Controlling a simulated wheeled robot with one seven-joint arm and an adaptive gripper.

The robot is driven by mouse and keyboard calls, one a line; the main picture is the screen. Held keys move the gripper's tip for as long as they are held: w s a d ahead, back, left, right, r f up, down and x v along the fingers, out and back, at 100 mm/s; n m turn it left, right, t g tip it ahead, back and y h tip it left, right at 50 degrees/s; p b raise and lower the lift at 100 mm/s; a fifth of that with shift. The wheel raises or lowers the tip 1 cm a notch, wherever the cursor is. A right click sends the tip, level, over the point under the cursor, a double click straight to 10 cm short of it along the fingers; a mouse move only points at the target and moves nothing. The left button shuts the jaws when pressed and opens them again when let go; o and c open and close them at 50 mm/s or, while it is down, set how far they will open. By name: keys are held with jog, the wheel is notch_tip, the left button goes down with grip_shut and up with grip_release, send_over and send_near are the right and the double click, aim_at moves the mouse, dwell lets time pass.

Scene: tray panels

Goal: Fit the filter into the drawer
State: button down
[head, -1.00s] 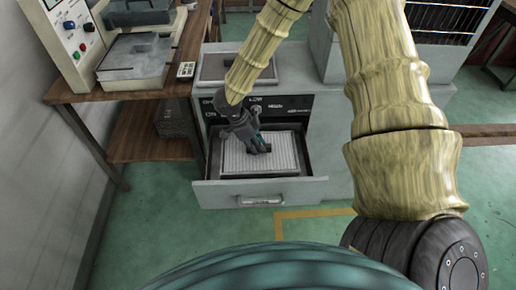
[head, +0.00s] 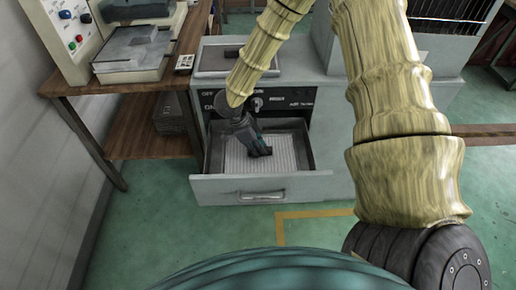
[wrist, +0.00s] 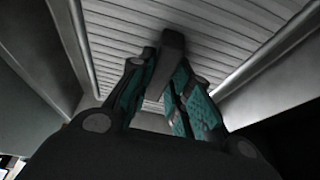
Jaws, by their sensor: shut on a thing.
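The filter (head: 238,164) is a pale ribbed panel with a dark grip block on top. It lies inside the open grey drawer (head: 215,190), below the rim and roughly parallel to its walls. In the wrist view the filter's ribs (wrist: 225,25) run across the picture, with drawer walls (wrist: 68,35) along both sides. My gripper (head: 260,150) reaches down into the drawer. In the wrist view its teal-padded fingers (wrist: 165,75) are shut on the dark grip block. The fingers and palm hide part of the filter, and I cannot tell whether it touches the floor everywhere.
The drawer belongs to a grey cabinet with a black knob panel (head: 280,103). A wooden bench (head: 120,87) with equipment stands at left, a wire basket (head: 168,118) on its lower shelf. Green floor (head: 150,225) in front of the drawer is clear.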

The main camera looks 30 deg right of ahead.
jog(key=shift+f, duration=0.1)
jog(key=c, duration=1.3)
grip_release()
jog(key=v, duration=1.2)
jog(key=shift+p, duration=0.4)
